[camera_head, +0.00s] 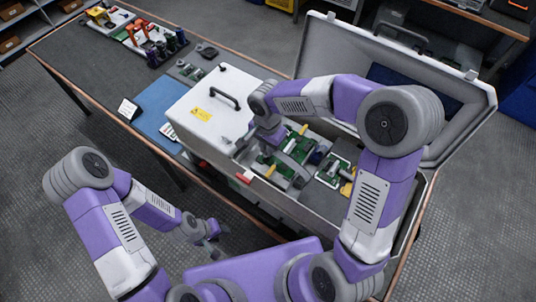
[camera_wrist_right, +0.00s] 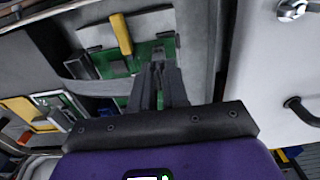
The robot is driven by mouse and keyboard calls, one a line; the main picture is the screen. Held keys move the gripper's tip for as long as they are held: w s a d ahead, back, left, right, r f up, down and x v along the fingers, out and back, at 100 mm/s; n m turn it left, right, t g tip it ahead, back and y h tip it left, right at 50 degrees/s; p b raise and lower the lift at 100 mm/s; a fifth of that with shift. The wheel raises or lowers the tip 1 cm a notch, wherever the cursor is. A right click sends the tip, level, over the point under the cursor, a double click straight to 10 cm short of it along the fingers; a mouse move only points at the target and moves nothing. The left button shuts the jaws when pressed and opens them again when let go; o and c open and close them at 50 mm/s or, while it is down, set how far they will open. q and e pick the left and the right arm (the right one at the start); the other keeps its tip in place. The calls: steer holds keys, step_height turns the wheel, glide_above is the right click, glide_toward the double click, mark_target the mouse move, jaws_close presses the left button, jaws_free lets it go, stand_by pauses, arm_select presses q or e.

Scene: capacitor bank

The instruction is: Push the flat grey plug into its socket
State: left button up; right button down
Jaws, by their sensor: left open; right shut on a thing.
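My right gripper (camera_head: 274,146) reaches down into the open grey case, over a green circuit board (camera_head: 297,152). In the right wrist view its dark fingers (camera_wrist_right: 159,72) are shut close together in front of the green board. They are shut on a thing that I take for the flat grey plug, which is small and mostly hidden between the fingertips. I cannot make out the socket, nor whether the plug touches it. My left gripper (camera_head: 211,243) is open and empty, low in front of the table and away from the case.
A yellow-handled part (camera_wrist_right: 122,34) stands close to my right fingers. A white box with a black handle (camera_head: 212,105) stands left of the opening. The raised case lid (camera_head: 455,95) is behind. Coloured connectors (camera_head: 150,40) lie at the table's far left.

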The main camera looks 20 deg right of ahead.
steer(key=shift+f+b, duration=0.65)
steer(key=c, duration=1.1)
jaws_free()
steer(key=shift+o, duration=0.2)
step_height(320, 180, up, 8)
steer(key=shift+f+p, duration=0.15)
steer(key=shift+p, duration=0.35)
